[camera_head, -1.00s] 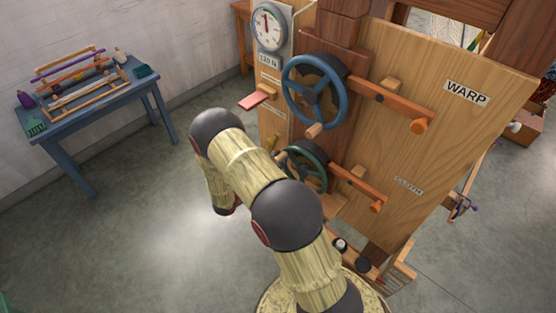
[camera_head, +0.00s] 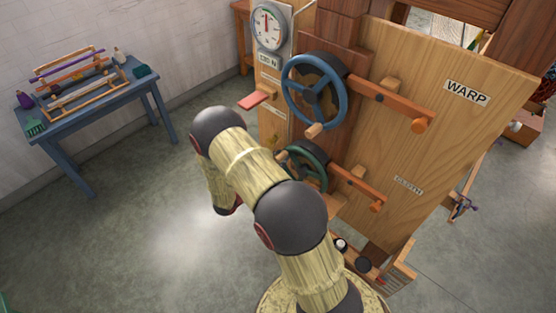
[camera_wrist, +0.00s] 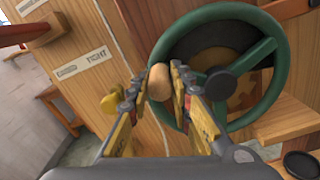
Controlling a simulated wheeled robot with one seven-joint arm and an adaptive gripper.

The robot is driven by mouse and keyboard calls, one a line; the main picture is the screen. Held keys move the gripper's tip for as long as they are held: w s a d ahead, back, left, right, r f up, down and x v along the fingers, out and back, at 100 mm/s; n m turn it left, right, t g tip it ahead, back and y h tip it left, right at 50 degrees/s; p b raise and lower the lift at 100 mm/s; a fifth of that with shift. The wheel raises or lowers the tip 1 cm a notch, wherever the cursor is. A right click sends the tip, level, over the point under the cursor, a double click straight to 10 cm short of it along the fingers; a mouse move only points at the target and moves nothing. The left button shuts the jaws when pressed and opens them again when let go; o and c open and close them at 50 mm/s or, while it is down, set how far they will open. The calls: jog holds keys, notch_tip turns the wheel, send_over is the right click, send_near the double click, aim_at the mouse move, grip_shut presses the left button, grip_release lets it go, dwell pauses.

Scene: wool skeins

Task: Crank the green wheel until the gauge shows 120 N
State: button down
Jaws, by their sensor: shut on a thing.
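The green wheel (camera_head: 307,167) is on the wooden machine, below a blue wheel, partly hidden by my arm. It fills the right of the wrist view (camera_wrist: 281,76), with a dark hub knob and a pale wooden handle (camera_wrist: 159,84) at its left rim. My gripper (camera_wrist: 162,82) has its two fingers closed around this handle. In the head view my arm hides the gripper. The round gauge (camera_head: 268,26) is at the top of the panel, with its needle close to upright; its scale is too small to read. A plate below it (camera_head: 268,59) appears to read 120 N.
The blue wheel (camera_head: 314,91) has its own wooden handle. Orange-ended wooden bars (camera_head: 400,106) stick out at right, near the WARP label. A red-tipped lever (camera_head: 254,99) juts left. A yellow knob (camera_wrist: 110,103) is beside my fingers. A blue table (camera_head: 92,98) stands at left; floor between is clear.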

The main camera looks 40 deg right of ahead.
jog(key=shift+r, duration=0.1)
jog(key=c, duration=1.6)
grip_release()
jog(key=shift+a, duration=0.1)
jog(key=a, duration=0.8)
jog(key=s+a, duration=0.1)
jog(key=a, duration=0.2)
jog(key=shift+a, duration=0.4)
